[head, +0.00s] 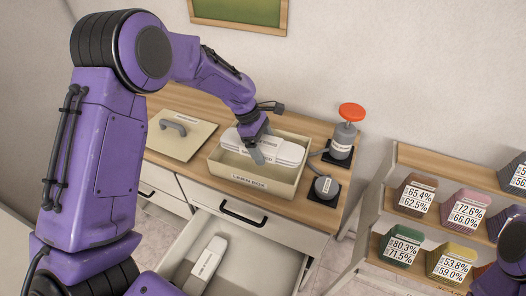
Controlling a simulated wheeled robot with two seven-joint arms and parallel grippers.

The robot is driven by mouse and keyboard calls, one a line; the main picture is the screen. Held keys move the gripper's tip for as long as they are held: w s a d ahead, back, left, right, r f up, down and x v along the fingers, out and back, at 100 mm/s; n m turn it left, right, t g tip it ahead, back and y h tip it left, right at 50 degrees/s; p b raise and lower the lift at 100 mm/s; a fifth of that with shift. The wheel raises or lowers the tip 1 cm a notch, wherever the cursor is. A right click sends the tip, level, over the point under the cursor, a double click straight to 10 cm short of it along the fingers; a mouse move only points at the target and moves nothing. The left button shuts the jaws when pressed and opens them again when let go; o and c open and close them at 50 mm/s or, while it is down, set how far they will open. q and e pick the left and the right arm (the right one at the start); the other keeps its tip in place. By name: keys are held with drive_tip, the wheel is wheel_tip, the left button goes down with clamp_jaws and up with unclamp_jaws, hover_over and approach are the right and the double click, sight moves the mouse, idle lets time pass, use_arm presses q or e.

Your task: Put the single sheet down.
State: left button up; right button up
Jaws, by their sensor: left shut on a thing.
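A cream open-topped box (250,186) stands on the wooden cabinet top, with a label on its front. White folded sheets (288,151) lie in it, rising above its rim. My left gripper (262,153) reaches down into the box from above and is shut on a white sheet there, which I take for the single sheet. The fingers hide part of it, and I cannot tell whether it rests on the others. Another white labelled piece (209,258) lies in the open drawer (262,262) below. My right gripper is out of view.
A cream lid with a grey handle (180,140) lies left of the box. A shelf rack (400,157) of coloured containers stands at the right.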

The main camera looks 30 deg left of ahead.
sight(263, 148)
use_arm(q)
drive_tip(key=shift+w+a+f, duration=0.25)
drive_tip(key=shift+w+f, duration=0.25)
drive_tip(key=shift+f, duration=0.05)
drive_tip(key=shift+w+a+f, duration=0.2)
drive_tip(key=shift+w+f, duration=0.3)
drive_tip(key=shift+f, duration=0.05)
drive_tip(key=shift+a+f, duration=0.25)
drive_tip(key=shift+f, duration=0.15)
wheel_tip(263, 148, down, 3)
drive_tip(key=shift+w+r+p, duration=0.1)
drive_tip(key=shift+w+p, duration=0.05)
drive_tip(key=shift+p, duration=0.3)
drive_tip(key=shift+w+f, duration=0.15)
drive_tip(key=shift+f, duration=0.2)
drive_tip(key=o, duration=1.1)
drive_tip(key=shift+f, duration=0.1)
drive_tip(key=b+v, duration=0.1)
drive_tip(key=v, duration=1.1)
drive_tip(key=shift+r, duration=0.25)
